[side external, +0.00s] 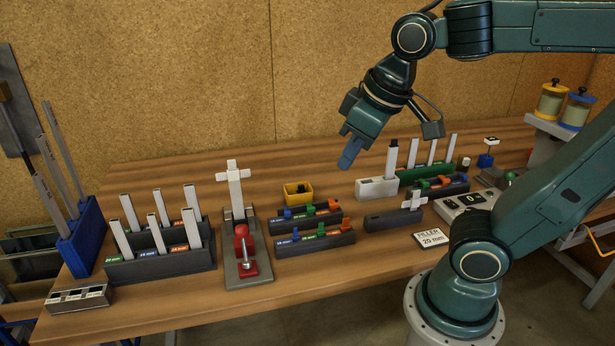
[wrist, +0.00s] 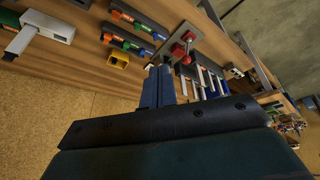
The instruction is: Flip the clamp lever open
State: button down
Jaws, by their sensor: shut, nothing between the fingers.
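The red clamp (side external: 243,240) is mounted on a grey base plate (side external: 250,279) near the front of the bench, with a metal spindle in front of it. It also shows in the wrist view (wrist: 181,50), beyond my fingertips. I cannot tell exactly how its lever is set. A white cross-shaped piece (side external: 235,187) stands upright at the back of the base plate. My gripper (side external: 347,163) is shut and empty, high above the bench, to the right of the clamp and well apart from it. Its blue fingers (wrist: 166,72) lie close together in the wrist view.
Dark racks with upright pale strips (side external: 160,258) stand left of the clamp. Low racks with coloured pieces (side external: 313,240) and a yellow bin (side external: 298,194) stand to its right. A white-ended block (side external: 376,188) is below my gripper. Bare bench lies in front of the low racks.

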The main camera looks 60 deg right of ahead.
jog(key=w+a+n+g+h, duration=0.2)
jog(key=w+a, duration=0.4)
jog(key=w, duration=0.6)
jog(key=w+a+f+g, duration=0.1)
jog(key=w+a+f, duration=0.1)
jog(key=a+f, duration=0.2)
jog(key=w+a+f+n+g+h, duration=0.1)
jog(key=w+a+f, duration=0.2)
jog(key=a, duration=0.4)
jog(key=shift+w+f, duration=0.35)
jog(key=shift+f+h, duration=0.1)
jog(key=shift+h, duration=0.2)
send_near(244, 244)
jog(key=a+f, duration=0.3)
jog(key=f, duration=0.1)
jog(key=shift+w+d+f, duration=0.1)
jog(key=shift+w+d, duration=0.1)
jog(key=shift+d, duration=0.7)
jog(key=shift+w+d+f, duration=0.15)
jog(key=shift+w+d, duration=0.05)
jog(key=shift+d, duration=0.7)
